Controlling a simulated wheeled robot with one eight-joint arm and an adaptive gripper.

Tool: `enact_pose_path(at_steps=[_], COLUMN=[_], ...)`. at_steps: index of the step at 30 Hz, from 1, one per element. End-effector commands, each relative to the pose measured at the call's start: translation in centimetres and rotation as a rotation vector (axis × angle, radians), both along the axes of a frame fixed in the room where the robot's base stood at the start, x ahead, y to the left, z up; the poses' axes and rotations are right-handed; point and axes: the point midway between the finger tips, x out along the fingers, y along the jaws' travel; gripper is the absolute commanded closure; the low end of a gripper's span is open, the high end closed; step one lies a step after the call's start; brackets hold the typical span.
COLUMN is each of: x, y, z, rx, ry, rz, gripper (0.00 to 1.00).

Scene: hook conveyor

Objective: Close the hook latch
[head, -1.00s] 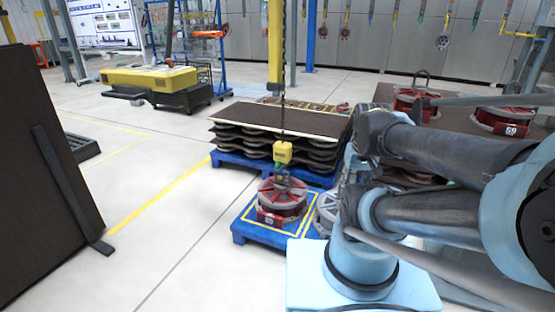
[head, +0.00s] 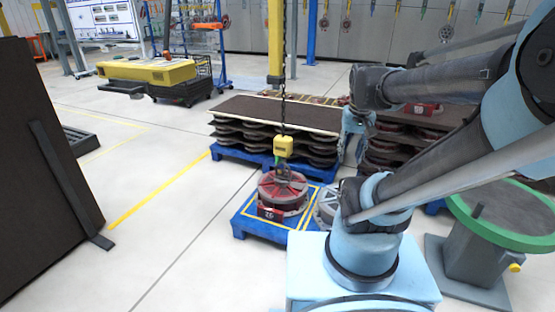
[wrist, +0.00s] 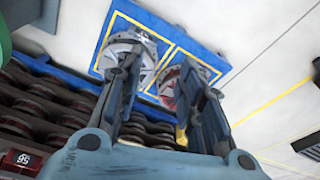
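The hook hangs on a dark chain below a yellow hook block (head: 283,146) in the head view. The hook (head: 283,170) is greenish and small, just above a red and grey round part (head: 282,191) on a blue pallet; its latch is too small to read. In the wrist view the same red part (wrist: 168,88) shows partly between my fingers, and a bit of yellow shows low by the right finger. My gripper (wrist: 163,82) has its fingers spread with nothing held. In the head view my gripper (head: 352,137) is right of the hook block, apart from it.
The blue pallet (head: 240,226) with yellow lines also carries a grey round part (head: 325,207). Stacks of dark parts (head: 262,143) stand behind it. A green-rimmed round stand (head: 478,252) is at the right, a dark panel (head: 40,150) at the left. Floor left of the pallet is clear.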

Motion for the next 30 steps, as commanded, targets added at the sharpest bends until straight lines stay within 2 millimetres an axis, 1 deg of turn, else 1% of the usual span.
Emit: enact_pose_path(at_steps=[1, 6, 11, 15, 23, 30], x=[1.3, 5.4, 9.4, 13.1, 19.9, 26.3], y=[0.3, 1.4, 2.7, 4.0, 6.9, 10.0], z=[0.8, 2.7, 4.0, 4.6, 4.7, 3.5], rx=[0.002, 0.010, 0.016, 0.020, 0.025, 0.028], ry=[0.004, 0.018, 0.033, 0.045, 0.069, 0.089], rz=[-0.005, -0.032, -0.057, -0.078, -0.120, -0.159], gripper=[0.65, 0.65, 0.65, 0.65, 0.65, 0.65])
